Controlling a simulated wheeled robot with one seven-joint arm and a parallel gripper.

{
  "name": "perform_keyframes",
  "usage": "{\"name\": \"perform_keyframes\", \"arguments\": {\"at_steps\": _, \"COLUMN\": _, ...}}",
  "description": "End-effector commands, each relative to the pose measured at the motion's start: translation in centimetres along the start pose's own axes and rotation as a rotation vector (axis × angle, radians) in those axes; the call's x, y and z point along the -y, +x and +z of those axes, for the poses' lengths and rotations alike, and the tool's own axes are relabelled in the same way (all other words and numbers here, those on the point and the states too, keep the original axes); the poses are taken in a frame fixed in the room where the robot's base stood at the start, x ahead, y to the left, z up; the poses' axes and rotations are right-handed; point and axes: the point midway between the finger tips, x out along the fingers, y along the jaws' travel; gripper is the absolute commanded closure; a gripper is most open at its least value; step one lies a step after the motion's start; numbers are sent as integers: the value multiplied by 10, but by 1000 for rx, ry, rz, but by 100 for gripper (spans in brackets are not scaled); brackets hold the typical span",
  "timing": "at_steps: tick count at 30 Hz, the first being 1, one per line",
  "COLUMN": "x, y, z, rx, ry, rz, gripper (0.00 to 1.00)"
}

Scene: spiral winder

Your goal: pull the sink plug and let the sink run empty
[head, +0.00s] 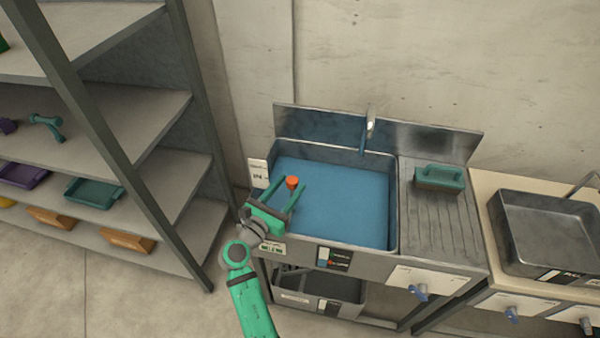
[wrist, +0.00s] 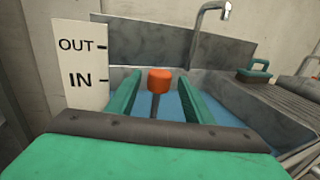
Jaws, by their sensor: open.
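The metal sink (head: 394,225) holds blue water (head: 345,205). An orange plug knob (head: 292,182) stands in the left part of the sink. In the wrist view the orange knob (wrist: 159,80) sits on a dark upright stem, between my two green fingers. My gripper (head: 290,188) is open over the sink's left side, with the fingers on either side of the knob and apart from it. The foot of the stem is hidden by my gripper. A white sign (wrist: 80,66) at the left reads OUT above IN, and the knob top is near the IN mark.
The faucet (head: 370,122) rises at the back of the sink. A green-handled brush (head: 440,178) lies on the ribbed drainboard (head: 425,225) at right. A second basin (head: 545,235) is further right. A tall shelf rack (head: 145,130) stands close on the left.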

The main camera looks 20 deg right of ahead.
Motion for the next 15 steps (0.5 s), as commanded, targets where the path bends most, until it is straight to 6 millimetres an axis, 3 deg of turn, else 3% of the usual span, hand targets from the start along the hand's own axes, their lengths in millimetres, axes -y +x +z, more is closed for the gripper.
{"name": "perform_keyframes", "arguments": {"at_steps": 7, "x": 3, "y": 44, "z": 1, "rx": 0, "ry": 1, "rz": -6, "gripper": 53}}
{"name": "perform_keyframes", "arguments": {"at_steps": 15, "x": 4, "y": 64, "z": 0, "rx": 0, "ry": 2, "rz": -7, "gripper": 53}}
